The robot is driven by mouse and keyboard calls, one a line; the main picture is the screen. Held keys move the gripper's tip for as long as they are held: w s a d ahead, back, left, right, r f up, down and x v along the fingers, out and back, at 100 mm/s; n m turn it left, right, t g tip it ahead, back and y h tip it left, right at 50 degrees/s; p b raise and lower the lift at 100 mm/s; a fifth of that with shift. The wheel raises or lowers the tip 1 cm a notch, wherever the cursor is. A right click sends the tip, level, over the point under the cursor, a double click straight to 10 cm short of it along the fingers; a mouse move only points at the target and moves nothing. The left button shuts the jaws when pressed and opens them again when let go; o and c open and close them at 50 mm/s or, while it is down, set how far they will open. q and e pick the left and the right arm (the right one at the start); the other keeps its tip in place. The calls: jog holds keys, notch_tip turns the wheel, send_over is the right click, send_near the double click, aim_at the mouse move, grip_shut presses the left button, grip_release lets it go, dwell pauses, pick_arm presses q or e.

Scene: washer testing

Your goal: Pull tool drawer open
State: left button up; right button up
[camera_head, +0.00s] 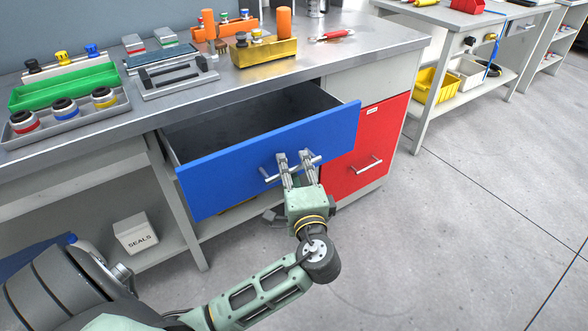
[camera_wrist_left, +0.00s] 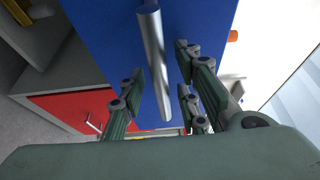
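The drawer with the blue front (camera_head: 265,160) under the workbench is pulled partly out, and its dark interior (camera_head: 250,118) shows. Its silver bar handle (camera_head: 268,174) runs across the front. My left gripper (camera_head: 294,158) is at this handle, its fingers spread. In the left wrist view the handle (camera_wrist_left: 152,60) passes between the fingers of my left gripper (camera_wrist_left: 160,82), with gaps visible beside it. The blue front (camera_wrist_left: 105,40) fills the view behind it. I cannot tell whether any finger touches the bar. My right gripper is not in view.
A red cabinet door (camera_head: 365,150) with its own handle is right of the drawer. The workbench top (camera_head: 385,45) carries a green tray (camera_head: 62,88), a brass-coloured block (camera_head: 265,52) and other parts. A SEALS box (camera_head: 135,234) sits on the lower shelf. Floor at right is clear.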

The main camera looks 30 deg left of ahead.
pick_arm(q)
grip_shut()
jog(key=shift+f, duration=0.1)
dwell(0.4)
jog(key=shift+s+d, duration=0.1)
jog(key=shift+d, duration=0.15)
jog(key=s+d, duration=0.3)
jog(key=d, duration=0.5)
jog(key=shift+s+p, duration=0.25)
jog(key=shift+p, duration=0.2)
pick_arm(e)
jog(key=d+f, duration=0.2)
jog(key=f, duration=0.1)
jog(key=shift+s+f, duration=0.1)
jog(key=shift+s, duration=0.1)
pick_arm(q)
jog(key=shift+d, duration=0.15)
